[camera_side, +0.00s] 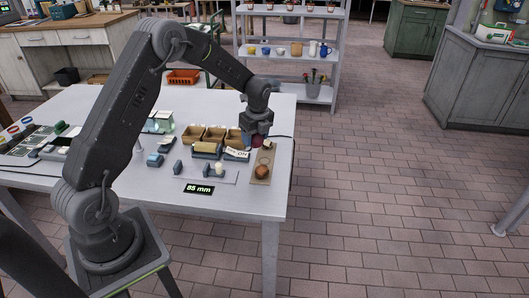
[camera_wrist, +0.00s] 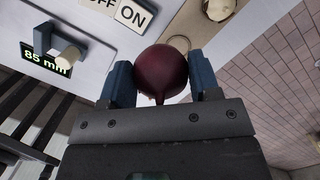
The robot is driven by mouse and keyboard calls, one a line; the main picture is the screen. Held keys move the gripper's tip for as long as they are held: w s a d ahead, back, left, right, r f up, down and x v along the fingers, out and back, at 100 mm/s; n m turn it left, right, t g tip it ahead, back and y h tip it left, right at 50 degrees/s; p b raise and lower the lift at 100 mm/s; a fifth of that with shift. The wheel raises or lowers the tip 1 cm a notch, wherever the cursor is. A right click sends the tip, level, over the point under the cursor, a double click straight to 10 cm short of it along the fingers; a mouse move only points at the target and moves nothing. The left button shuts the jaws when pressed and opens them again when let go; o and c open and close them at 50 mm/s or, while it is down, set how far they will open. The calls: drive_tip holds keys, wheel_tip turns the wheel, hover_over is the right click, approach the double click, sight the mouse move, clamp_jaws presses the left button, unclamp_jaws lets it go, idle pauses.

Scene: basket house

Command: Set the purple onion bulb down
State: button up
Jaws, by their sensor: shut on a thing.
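The purple onion bulb (camera_wrist: 162,72) is round and dark red-purple, held between the two blue fingers of my gripper (camera_wrist: 163,82) in the wrist view. My gripper is shut on it. In the side view my gripper (camera_side: 257,135) points down over the right end of the table, and the onion (camera_side: 257,141) shows only in small part between the fingers. The gap under the onion cannot be judged. A light wooden board (camera_side: 261,173) lies just in front of the gripper, with a brown round thing (camera_side: 261,171) on it.
Open wooden boxes (camera_side: 213,135) stand left of the gripper. An OFF/ON sign (camera_side: 236,154), a roller-like tan item (camera_side: 205,148) and an "85 mm" display (camera_side: 199,189) lie nearby. The table's right edge (camera_side: 292,150) is close. The table's front (camera_side: 240,205) is clear.

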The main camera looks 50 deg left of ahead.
sight(264, 160)
drive_tip(key=shift+w+d+f, duration=0.9)
drive_tip(key=shift+w+d, duration=0.2)
drive_tip(key=shift+f, duration=2)
drive_tip(key=shift+f, duration=0.2)
drive_tip(key=o, duration=0.9)
drive_tip(key=shift+o, duration=0.2)
